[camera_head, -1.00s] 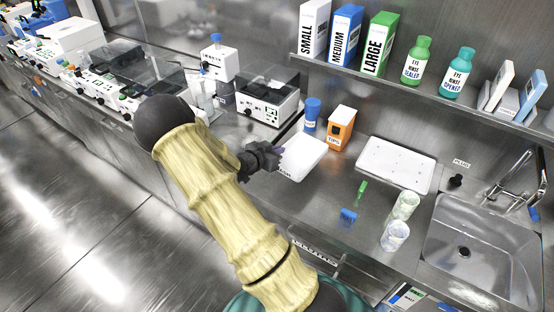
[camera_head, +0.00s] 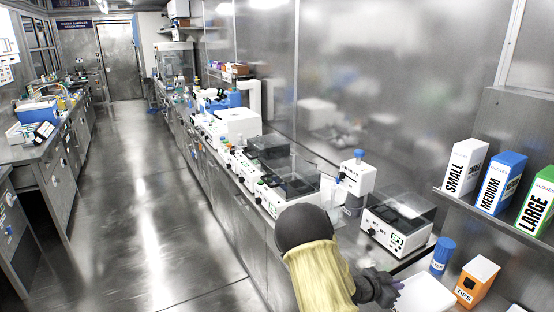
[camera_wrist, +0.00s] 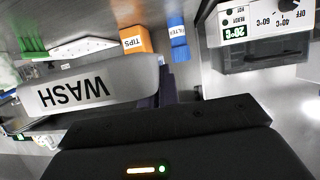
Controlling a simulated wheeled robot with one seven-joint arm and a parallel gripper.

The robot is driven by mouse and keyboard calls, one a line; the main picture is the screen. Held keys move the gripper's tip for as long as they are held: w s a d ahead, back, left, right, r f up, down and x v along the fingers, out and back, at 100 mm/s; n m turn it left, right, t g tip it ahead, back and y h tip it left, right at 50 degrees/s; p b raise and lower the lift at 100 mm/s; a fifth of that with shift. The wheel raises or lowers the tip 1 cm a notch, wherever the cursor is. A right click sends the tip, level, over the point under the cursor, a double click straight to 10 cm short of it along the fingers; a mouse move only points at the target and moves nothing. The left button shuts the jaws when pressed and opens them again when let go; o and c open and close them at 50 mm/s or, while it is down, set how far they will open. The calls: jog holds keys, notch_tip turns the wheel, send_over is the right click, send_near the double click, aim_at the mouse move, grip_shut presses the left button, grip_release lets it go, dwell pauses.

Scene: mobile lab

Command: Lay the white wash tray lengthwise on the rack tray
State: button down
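The white wash tray (camera_wrist: 75,93), marked WASH, is close in front of my gripper (camera_wrist: 158,90) in the wrist view. The dark fingers are at its near end and appear shut on it. In the head view the wash tray (camera_head: 425,296) shows at the bottom edge, partly cut off, beside my gripper (camera_head: 392,287). A white tray with small dark dots (camera_wrist: 82,47) lies beyond it in the wrist view. I cannot tell whether that is the rack tray.
An orange TIPS box (camera_head: 476,281) and a blue FILTER container (camera_head: 442,255) stand near the wash tray. A black-and-white heater unit (camera_head: 397,224) is on the bench to the left. Glove boxes (camera_head: 500,183) stand on the shelf. The floor aisle (camera_head: 150,220) is clear.

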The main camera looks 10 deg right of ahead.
jog(key=w+a+f+n+t+y, duration=0.1)
jog(key=a+n+t+y, duration=0.1)
jog(key=a+n, duration=0.1)
jog(key=w+a+f+n+t+y+p, duration=0.1)
jog(key=a+f+n+t+y, duration=0.1)
jog(key=a, duration=0.3)
jog(key=w+a+f+n+t+y, duration=0.1)
jog(key=a+f+n+t+y, duration=0.1)
jog(key=a+n+t, duration=0.1)
jog(key=shift+a+n+t+p, duration=0.3)
jog(key=shift+a+p, duration=0.1)
jog(key=s+a+f+n+t+y, duration=0.2)
jog(key=a+n+y, duration=0.3)
jog(key=a, duration=0.8)
jog(key=shift+s+a+f+n+y+p, duration=0.2)
jog(key=shift+a+f+n+y+p, duration=0.2)
jog(key=shift+y, duration=0.5)
jog(key=shift+w, duration=0.1)
